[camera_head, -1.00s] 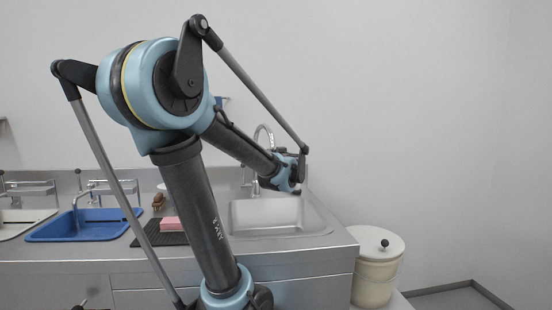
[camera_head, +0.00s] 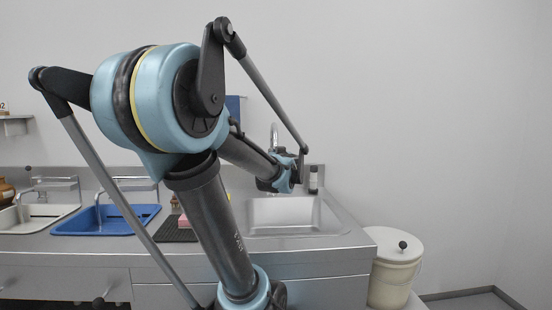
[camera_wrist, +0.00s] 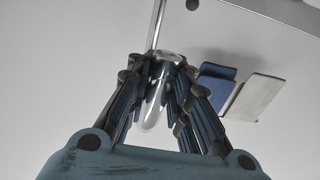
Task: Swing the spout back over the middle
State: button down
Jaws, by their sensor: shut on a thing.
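The chrome spout (camera_wrist: 155,97) runs between my gripper's fingers in the wrist view. My gripper (camera_wrist: 157,92) is shut on it, with the fingers on both sides of the tube. In the head view the top of the spout (camera_head: 274,132) rises behind my wrist and looks narrow, nearly edge-on. The steel sink basin (camera_head: 295,217) lies below and to the right of it. My wrist hides the lower spout and my fingers in the head view, so I cannot tell exactly where the outlet points over the basin.
A dark ribbed mat (camera_head: 176,232) lies beside the basin. A dark bottle (camera_head: 313,180) stands behind it. A lidded cream bin (camera_head: 394,270) stands right of the counter.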

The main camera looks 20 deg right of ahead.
dwell(0.3)
jog(key=c, duration=1.5)
grip_release()
jog(key=shift+o, duration=0.2)
jog(key=shift+s, duration=0.15)
jog(key=v, duration=1.1)
jog(key=shift+s+a, duration=0.2)
jog(key=shift+s, duration=0.1)
